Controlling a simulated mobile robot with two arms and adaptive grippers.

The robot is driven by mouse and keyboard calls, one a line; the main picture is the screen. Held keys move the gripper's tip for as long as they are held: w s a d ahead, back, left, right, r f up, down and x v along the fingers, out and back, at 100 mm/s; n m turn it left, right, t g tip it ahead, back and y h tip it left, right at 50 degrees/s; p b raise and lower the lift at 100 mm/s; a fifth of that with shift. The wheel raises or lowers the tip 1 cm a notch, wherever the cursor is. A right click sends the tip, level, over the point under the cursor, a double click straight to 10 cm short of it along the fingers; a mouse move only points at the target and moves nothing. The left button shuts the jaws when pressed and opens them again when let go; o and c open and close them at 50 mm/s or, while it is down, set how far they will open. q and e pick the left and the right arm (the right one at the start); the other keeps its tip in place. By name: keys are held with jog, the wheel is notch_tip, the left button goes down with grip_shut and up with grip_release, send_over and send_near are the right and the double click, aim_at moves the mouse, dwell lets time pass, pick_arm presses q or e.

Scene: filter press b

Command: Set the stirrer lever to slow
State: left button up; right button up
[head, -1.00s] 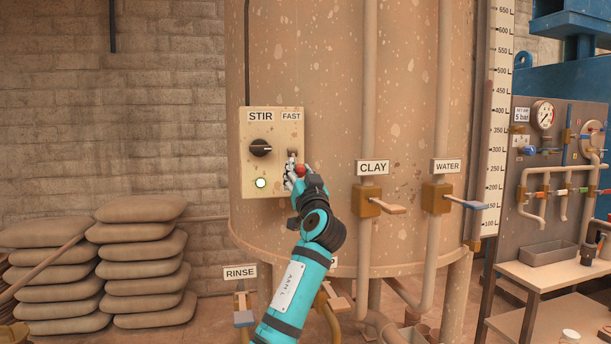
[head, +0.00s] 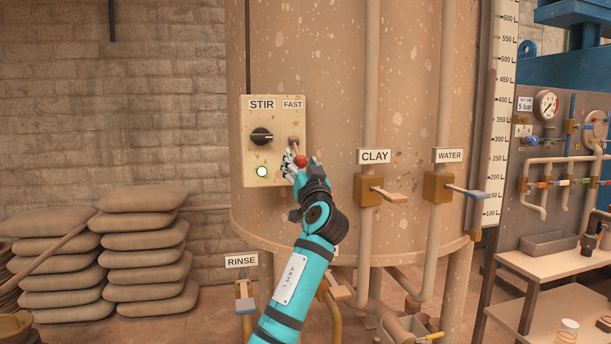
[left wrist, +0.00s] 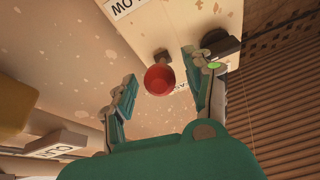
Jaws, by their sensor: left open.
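The stirrer lever is on the cream STIR box (head: 253,180), under its FAST label. It ends in a red ball knob (head: 301,162), which hangs below the pivot in the head view. My left gripper (head: 291,164) is at the knob, its fingers partly hiding the lever and the lower right of the box. In the left wrist view the red knob (left wrist: 160,80) lies between the two spread fingers, with visible gaps on both sides. The left gripper is open. Whether a finger touches the lever cannot be told. My right gripper is not in view.
The CLAY valve (head: 368,190) and WATER valve (head: 437,187) stand to the right. The RINSE valve (head: 244,304) is below. Stacked sacks (head: 150,255) are at left.

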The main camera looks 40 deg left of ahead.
pick_arm(q)
jog(key=v, duration=1.1)
jog(key=shift+s+d+f, duration=0.1)
jog(key=shift+d+f, duration=0.05)
